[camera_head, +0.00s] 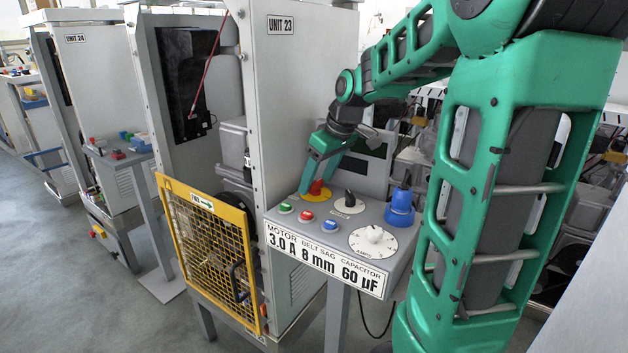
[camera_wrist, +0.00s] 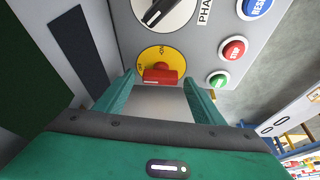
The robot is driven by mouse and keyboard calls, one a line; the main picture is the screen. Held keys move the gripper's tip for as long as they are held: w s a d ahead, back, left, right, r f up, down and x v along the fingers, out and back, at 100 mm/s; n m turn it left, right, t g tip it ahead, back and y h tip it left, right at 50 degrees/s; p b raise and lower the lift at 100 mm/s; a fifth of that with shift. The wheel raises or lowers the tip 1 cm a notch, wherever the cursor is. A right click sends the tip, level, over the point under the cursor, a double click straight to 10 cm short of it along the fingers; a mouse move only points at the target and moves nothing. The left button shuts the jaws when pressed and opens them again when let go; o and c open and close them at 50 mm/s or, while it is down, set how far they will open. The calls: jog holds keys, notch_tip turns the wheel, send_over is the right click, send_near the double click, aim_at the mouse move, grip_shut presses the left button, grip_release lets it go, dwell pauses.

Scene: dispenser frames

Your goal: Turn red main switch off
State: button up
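The red main switch (camera_head: 317,188) is a red handle on a round yellow plate, at the back left of the grey sloped control panel (camera_head: 335,228). In the wrist view the red handle (camera_wrist: 160,74) lies crosswise on the yellow plate (camera_wrist: 158,58); the small lettering on the plate is too blurred to read surely. My gripper (camera_head: 316,178) is low over the switch. In the wrist view its green fingers (camera_wrist: 160,85) are apart, one on each side of the handle, with a gap visible on both sides. In the head view the fingers partly hide the switch.
A black selector knob (camera_head: 349,200), blue knob (camera_head: 400,207), white dial (camera_head: 373,236) and green, red and blue push buttons (camera_head: 306,216) share the panel. The tall UNIT 23 cabinet (camera_head: 285,100) stands left of my gripper. A yellow mesh guard (camera_head: 208,250) stands below left.

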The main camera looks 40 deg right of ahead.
jog(key=v, duration=1)
jog(key=shift+s+r, duration=0.15)
jog(key=shift+r, duration=0.15)
jog(key=shift+s, duration=0.1)
